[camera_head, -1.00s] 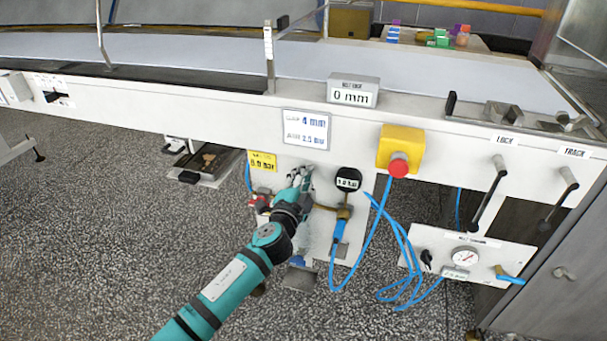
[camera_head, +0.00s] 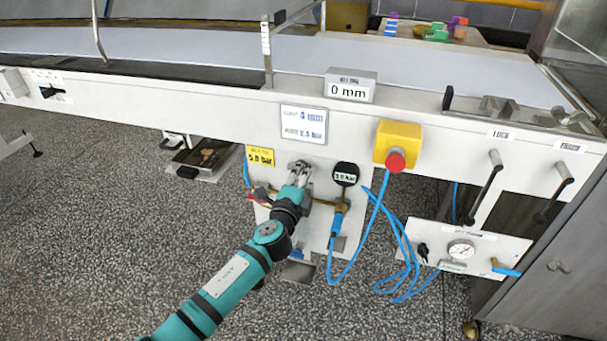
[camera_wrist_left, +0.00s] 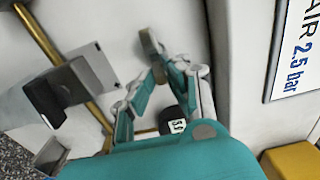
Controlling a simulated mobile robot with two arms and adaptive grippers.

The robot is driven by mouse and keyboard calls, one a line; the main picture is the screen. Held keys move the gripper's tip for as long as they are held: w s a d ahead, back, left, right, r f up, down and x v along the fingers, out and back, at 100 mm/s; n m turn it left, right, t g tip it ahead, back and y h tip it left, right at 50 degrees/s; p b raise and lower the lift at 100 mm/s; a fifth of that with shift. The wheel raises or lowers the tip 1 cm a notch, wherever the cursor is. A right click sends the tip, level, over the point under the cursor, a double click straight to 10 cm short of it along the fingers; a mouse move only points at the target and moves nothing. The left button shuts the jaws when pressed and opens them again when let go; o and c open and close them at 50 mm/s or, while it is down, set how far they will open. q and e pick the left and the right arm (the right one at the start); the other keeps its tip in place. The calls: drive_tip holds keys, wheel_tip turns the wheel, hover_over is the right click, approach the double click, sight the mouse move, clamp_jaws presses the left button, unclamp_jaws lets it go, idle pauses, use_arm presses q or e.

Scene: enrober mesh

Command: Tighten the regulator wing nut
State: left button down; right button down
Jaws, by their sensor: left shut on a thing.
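My left gripper (camera_head: 300,170) reaches the white regulator panel (camera_head: 318,245) under the conveyor, with its fingers closed together. A black round gauge with a small digital display (camera_head: 345,174) sits just right of the gripper on the brass pipe (camera_head: 322,202). Its reading is too small to be sure of. My right gripper is not in view.
A white sign reading 2.5 bar (camera_head: 303,124) is above the gripper. A yellow box with a red button (camera_head: 396,160) is to the right. Blue hoses (camera_head: 402,250) hang beside the panel. A second panel with a dial gauge (camera_head: 461,249) stands further right.

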use_arm(q)
drive_tip(key=shift+f, duration=0.15)
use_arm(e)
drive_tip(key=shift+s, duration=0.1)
use_arm(q)
drive_tip(key=c, duration=1.4)
unclamp_jaws()
drive_tip(key=shift+o, duration=0.2)
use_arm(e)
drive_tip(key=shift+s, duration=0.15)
use_arm(q)
drive_tip(key=shift+s, duration=0.1)
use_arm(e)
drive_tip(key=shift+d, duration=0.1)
use_arm(q)
drive_tip(key=v, duration=1.2)
